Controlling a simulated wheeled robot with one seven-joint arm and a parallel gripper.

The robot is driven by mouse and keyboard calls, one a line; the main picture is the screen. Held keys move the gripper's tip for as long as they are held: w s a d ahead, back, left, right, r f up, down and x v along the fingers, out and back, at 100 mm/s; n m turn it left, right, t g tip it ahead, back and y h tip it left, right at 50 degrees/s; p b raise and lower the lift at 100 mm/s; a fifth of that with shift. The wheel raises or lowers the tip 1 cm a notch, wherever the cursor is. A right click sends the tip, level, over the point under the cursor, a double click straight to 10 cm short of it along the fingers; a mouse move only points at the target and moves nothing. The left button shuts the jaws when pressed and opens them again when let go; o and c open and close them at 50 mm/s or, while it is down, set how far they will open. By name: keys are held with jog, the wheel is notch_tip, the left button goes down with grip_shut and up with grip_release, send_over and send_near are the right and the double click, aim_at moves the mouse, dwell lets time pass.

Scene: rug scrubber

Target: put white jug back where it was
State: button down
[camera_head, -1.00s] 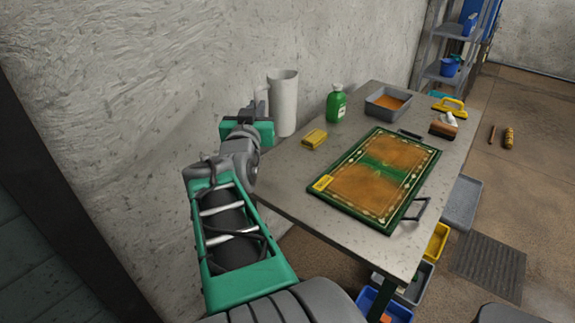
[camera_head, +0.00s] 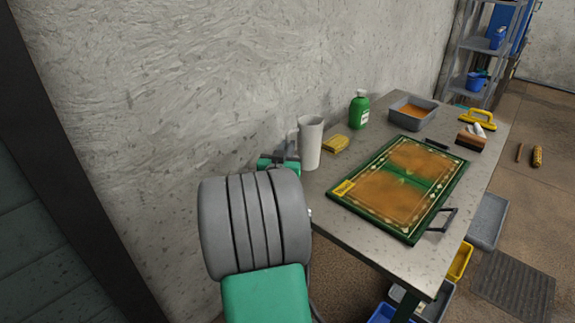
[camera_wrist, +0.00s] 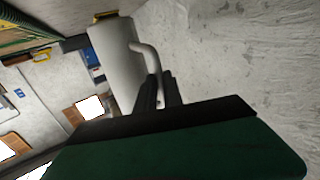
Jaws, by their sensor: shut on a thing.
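The white jug (camera_head: 311,142) is a tall, upright cylinder at the back left corner of the table (camera_head: 322,205), beside the wall. My gripper (camera_wrist: 160,92) is shut on the jug's handle in the wrist view, where the jug's white body (camera_wrist: 117,62) also shows. In the head view my gripper is mostly hidden behind my own arm, with a green part showing just left of the jug. I cannot tell whether the jug's base touches the table.
A yellow sponge (camera_head: 335,144) lies just behind the jug. Farther right are a green bottle (camera_head: 359,110), a grey tray of orange liquid (camera_head: 393,120) and a brush (camera_head: 470,140). A green-edged rug panel (camera_head: 355,212) covers the table's middle. The wall (camera_head: 240,90) is close behind.

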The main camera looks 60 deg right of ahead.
jog(key=shift+w+d+f+b, duration=0.15)
jog(key=shift+f+b, duration=0.3)
jog(key=shift+f, duration=0.25)
jog(key=shift+w+d+f+b, duration=0.15)
jog(key=shift+f+b, duration=0.25)
jog(key=shift+f, duration=0.3)
jog(key=shift+d+f+b, duration=0.15)
jog(key=shift+f+b, duration=0.3)
jog(key=shift+f, duration=0.25)
jog(key=c, duration=1.5)
grip_release()
